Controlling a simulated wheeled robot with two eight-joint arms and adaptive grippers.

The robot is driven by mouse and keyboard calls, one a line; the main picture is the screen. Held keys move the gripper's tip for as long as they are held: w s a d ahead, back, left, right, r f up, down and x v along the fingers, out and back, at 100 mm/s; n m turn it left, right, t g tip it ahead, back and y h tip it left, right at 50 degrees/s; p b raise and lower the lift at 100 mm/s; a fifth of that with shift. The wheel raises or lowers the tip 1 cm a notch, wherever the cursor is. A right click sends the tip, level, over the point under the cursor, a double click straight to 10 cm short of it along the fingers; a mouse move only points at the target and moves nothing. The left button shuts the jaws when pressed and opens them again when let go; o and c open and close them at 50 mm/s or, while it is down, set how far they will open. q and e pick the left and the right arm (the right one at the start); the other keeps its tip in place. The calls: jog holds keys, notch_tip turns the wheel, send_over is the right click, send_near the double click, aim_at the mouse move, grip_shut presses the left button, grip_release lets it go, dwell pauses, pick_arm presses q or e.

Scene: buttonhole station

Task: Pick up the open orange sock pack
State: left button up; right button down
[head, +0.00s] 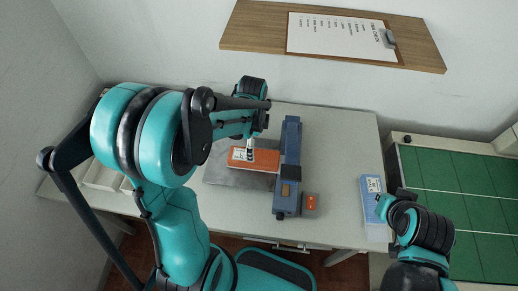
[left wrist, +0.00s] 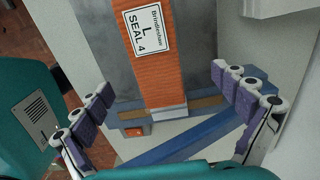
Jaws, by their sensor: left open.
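The orange sock pack (head: 266,160) lies flat on a grey plate (head: 222,172) in the head view, with its right end at the blue sealer bar (head: 291,150). In the left wrist view the orange pack (left wrist: 158,75) shows a white label reading "Brindleshaw L SEAL 4". One end of it reaches the sealer (left wrist: 185,140). My left gripper (head: 250,150) is over the pack's labelled part. In the left wrist view my left gripper (left wrist: 164,82) is open, its purple-padded fingers apart on either side of the pack. My right gripper (head: 386,203) is beside a blue pack; its fingers are unclear.
The blue pack (head: 371,190) lies at the table's right edge. An orange button box (head: 310,203) sits beside the sealer. White trays (head: 100,178) stand at the left, partly behind my arm. A green gridded surface (head: 462,185) is at the right. The table behind the sealer is clear.

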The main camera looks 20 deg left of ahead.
aim_at(261, 160)
pick_arm(q)
jog(key=f+b, duration=0.1)
jog(key=f, duration=0.4)
jog(key=f+b, duration=0.1)
jog(key=f, duration=0.1)
jog(key=shift+s+d+f+b, duration=0.2)
jog(key=shift+s+f+b, duration=0.05)
jog(key=shift+s+b, duration=0.1)
jog(key=c, duration=1.5)
jog(key=shift+r, duration=0.15)
